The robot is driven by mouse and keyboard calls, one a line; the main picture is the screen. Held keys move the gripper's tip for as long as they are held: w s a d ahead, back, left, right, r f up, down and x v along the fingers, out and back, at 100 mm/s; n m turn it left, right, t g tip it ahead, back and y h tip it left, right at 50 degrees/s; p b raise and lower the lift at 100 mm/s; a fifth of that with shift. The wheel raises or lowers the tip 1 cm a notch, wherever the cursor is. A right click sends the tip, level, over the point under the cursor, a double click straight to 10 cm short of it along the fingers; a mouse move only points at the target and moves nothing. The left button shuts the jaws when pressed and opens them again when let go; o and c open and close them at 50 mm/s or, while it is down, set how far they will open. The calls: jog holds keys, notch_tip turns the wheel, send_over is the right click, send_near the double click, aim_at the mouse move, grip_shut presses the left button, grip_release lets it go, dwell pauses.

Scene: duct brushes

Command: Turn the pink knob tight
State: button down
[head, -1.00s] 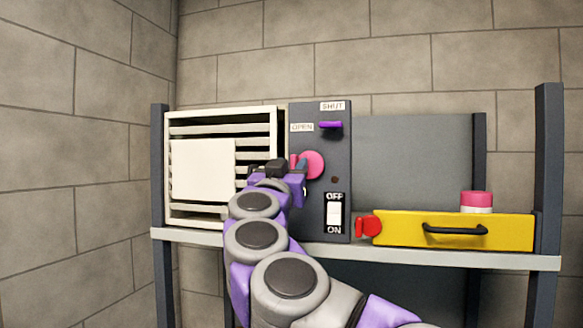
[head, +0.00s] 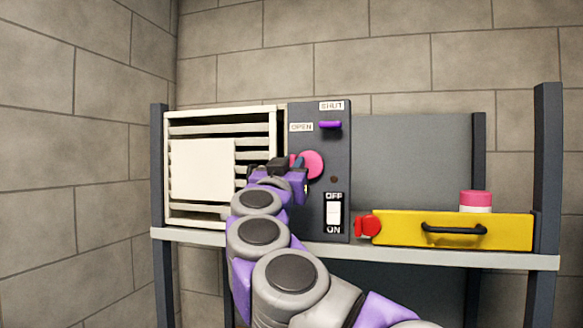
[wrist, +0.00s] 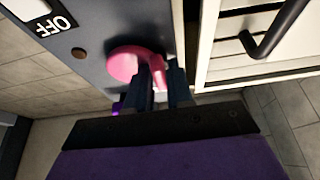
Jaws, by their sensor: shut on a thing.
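The pink knob (head: 313,164) is on the dark grey panel (head: 318,200), below the OPEN label and above the OFF/ON switch. My gripper (head: 293,163) reaches it from the left side of the panel and partly covers it. In the wrist view the knob (wrist: 133,62) has a round disc and a raised grip. My gripper's dark fingers (wrist: 162,75) are shut on that grip, one on each side. The contact at the far fingertips is partly hidden.
A white louvred vent (head: 222,215) stands left of the panel. A purple lever (head: 330,125) sits above the knob and a white rocker switch (head: 334,214) below. A yellow drawer box (head: 500,232) with a red latch (head: 367,226) and a pink-and-white jar (head: 475,200) are at right.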

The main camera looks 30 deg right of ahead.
jog(key=shift+r+m+p, duration=0.1)
jog(key=shift+m+p, duration=0.3)
jog(key=shift+p, duration=0.15)
jog(key=m+g+y+p, duration=0.1)
jog(key=m+g+y, duration=0.1)
jog(key=m, duration=0.9)
jog(key=m+g+y+p, duration=0.2)
jog(key=m, duration=1)
jog(key=m+g+y+p, duration=0.2)
jog(key=m, duration=0.9)
jog(key=shift+a+m+y, duration=0.1)
jog(key=shift+m+y, duration=0.2)
jog(key=shift+m, duration=0.1)
